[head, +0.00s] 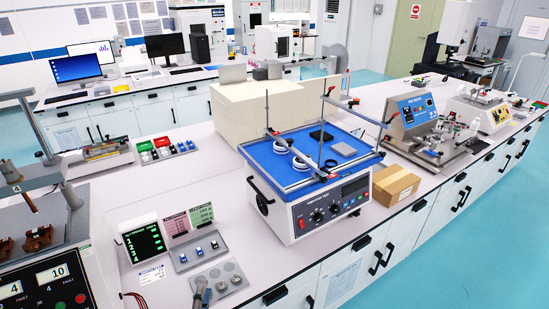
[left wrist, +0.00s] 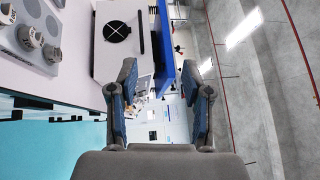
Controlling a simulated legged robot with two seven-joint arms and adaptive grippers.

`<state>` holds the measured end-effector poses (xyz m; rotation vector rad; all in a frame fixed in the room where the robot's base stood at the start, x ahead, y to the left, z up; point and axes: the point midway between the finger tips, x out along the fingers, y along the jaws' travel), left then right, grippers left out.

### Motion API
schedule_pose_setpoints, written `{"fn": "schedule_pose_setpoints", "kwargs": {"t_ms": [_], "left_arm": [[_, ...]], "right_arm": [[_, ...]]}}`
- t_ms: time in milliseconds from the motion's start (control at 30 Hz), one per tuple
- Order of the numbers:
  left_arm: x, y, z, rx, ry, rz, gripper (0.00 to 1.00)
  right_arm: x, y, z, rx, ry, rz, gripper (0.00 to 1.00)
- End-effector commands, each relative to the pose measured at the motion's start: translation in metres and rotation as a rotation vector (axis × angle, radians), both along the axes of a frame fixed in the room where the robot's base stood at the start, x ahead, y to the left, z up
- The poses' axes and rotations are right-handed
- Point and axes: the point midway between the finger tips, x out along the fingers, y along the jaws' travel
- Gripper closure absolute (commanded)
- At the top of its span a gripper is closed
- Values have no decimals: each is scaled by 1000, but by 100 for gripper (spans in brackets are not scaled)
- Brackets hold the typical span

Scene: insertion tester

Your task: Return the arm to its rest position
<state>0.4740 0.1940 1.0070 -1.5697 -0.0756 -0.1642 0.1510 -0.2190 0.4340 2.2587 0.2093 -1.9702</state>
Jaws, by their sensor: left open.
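My left gripper (head: 201,292) shows at the bottom edge of the head view, small and partly cut off, in front of the bench's near side by the grey weight tray. In the left wrist view my left gripper (left wrist: 160,90) is open, its two blue-padded fingers wide apart with nothing between them. The insertion tester (head: 45,250) stands at the left edge of the head view, with lit displays and brown fixtures, and is partly cut off. My right gripper is not in view.
The grey tray with round weights (head: 219,279) lies near the gripper, also seen in the left wrist view (left wrist: 35,35). A blue-topped shaker (head: 310,180) stands mid-bench, with a cardboard box (head: 396,185) at its right. A small display (head: 143,240) stands left of the tray. Floor in front is clear.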

Motion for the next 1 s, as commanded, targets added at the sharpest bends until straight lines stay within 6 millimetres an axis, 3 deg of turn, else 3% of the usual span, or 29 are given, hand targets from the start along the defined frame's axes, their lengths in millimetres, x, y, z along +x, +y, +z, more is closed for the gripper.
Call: {"fn": "schedule_pose_setpoints", "kwargs": {"t_ms": [33, 100, 200, 300, 500, 667, 867, 1000], "left_arm": [[-13, 19, -37, -195, 156, 78, 51], [-37, 37, -87, -440, 358, 192, 51], [-79, 46, -144, -707, 595, 342, 51], [-121, 45, -184, -890, 776, 470, 51], [-197, 32, -229, -1127, 1050, 684, 51], [-253, 17, -246, -1255, 1233, 842, 51], [-245, 15, -312, -1246, 1266, 872, 51], [-245, 13, -367, -1235, 1284, 885, 51]], "right_arm": [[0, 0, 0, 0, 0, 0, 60], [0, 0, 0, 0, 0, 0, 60], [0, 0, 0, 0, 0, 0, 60], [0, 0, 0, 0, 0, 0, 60], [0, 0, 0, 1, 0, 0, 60], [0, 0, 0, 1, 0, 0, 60], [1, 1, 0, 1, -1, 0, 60], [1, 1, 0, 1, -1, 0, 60]]}}
